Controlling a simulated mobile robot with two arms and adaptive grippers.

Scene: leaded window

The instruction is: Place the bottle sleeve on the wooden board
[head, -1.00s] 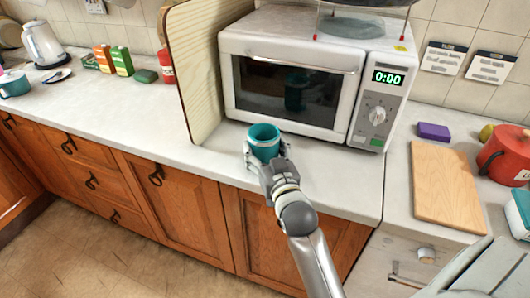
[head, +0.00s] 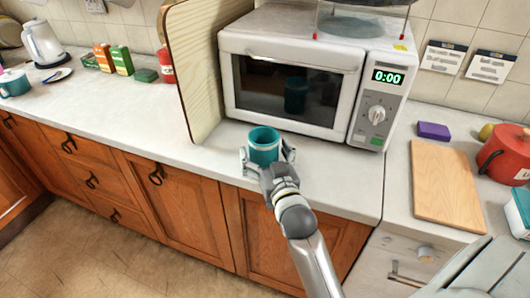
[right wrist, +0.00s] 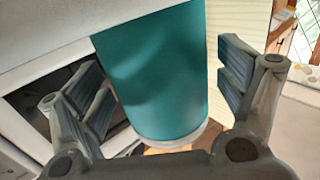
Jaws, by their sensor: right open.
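The bottle sleeve, a teal cylinder (head: 264,147), stands upright on the white counter in front of the microwave. My right gripper (head: 267,158) is open, with one finger on each side of the sleeve. In the right wrist view the sleeve (right wrist: 152,72) is between the spread fingers of the gripper (right wrist: 165,90), with visible gaps at both sides. The wooden board (head: 446,186) lies flat on the counter at the right, and its visible top is bare. My left gripper does not show.
The microwave (head: 300,85) stands just behind the sleeve, with a wooden panel (head: 200,75) to its left. A purple sponge (head: 433,131) is behind the board, and a red pot (head: 505,155) is to its right. A counter joint separates sleeve and board.

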